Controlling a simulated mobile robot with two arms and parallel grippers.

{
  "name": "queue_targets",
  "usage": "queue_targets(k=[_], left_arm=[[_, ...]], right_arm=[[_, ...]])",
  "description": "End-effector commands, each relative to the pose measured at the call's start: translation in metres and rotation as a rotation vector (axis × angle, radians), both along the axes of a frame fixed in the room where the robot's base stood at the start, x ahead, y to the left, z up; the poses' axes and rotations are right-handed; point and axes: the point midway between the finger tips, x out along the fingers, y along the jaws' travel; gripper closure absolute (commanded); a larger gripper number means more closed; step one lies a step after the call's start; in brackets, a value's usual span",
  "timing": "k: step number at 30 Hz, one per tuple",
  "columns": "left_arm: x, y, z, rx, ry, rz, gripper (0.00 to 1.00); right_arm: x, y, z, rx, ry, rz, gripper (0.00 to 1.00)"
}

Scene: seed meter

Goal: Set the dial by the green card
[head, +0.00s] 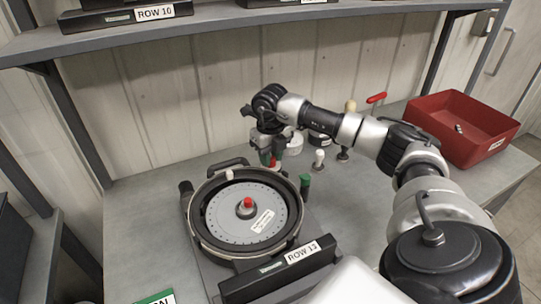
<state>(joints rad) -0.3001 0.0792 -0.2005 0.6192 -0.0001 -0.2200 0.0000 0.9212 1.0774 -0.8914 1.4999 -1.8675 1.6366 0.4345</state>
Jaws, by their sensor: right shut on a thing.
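A round seed meter with a grey disc (222,216) and a red-topped centre knob (247,204) sits on the bench. A green card (155,298) with white lettering is cut off by the bottom edge; only its last letters, "ON", can be read. My right gripper (270,150) is just behind the meter's far rim, pointing down. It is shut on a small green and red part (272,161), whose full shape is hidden. No dial scale can be made out clearly. My left gripper is not in view.
A red bin (462,128) with a small item inside stands at the right. A "ROW 13" block (280,270) lies in front of the meter. Pegs with white (319,158) and tan tops and a green-topped post (305,183) stand nearby. A shelf (220,22) hangs overhead.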

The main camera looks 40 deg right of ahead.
Motion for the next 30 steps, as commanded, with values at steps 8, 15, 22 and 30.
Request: queue_targets(k=[8,15,22,30], left_arm=[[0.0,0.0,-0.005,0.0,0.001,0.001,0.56],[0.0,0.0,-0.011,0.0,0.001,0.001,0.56],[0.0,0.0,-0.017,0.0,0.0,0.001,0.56],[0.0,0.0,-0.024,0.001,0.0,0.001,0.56]], right_arm=[[0.0,0.0,0.0,0.0,0.0,0.103,0.95],[0.0,0.0,-0.001,-0.001,-0.002,0.298,0.95],[0.0,0.0,-0.001,-0.001,-0.002,0.517,0.95],[0.0,0.001,0.0,-0.001,-0.002,0.773,0.95]])
